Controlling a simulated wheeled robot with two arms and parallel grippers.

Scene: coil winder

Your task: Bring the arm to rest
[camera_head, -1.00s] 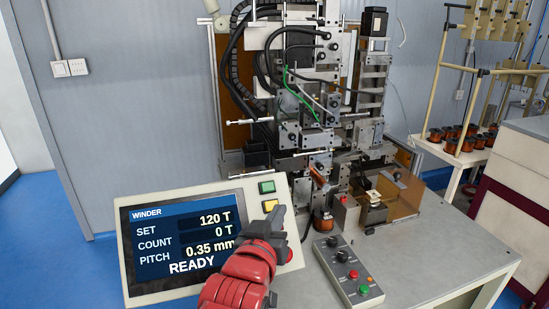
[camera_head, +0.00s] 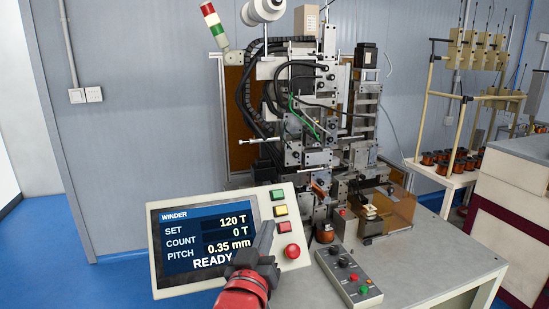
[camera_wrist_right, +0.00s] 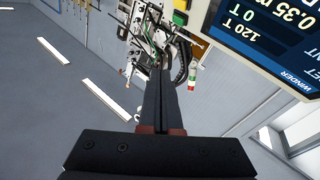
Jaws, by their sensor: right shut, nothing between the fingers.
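My right gripper (camera_head: 264,238) is shut and empty. In the head view it points up in front of the lower right part of the winder's control panel (camera_head: 297,257). In the right wrist view its closed fingers (camera_wrist_right: 161,100) point toward the machine. The panel screen (camera_head: 203,236) reads SET 120 T, COUNT 0 T, PITCH 0.35 mm and READY; my gripper and arm cover part of its lower right. Beside the screen are a green button (camera_head: 277,195), a yellow button (camera_head: 280,210) and a red round button (camera_head: 292,251). My left gripper is not in view.
The coil winding machine (camera_head: 310,140) stands behind the panel on a grey table (camera_head: 430,262). A switch box (camera_head: 348,275) lies right of the panel. A rack with copper spools (camera_head: 455,160) stands at the right. A signal tower (camera_head: 214,25) rises at the upper left.

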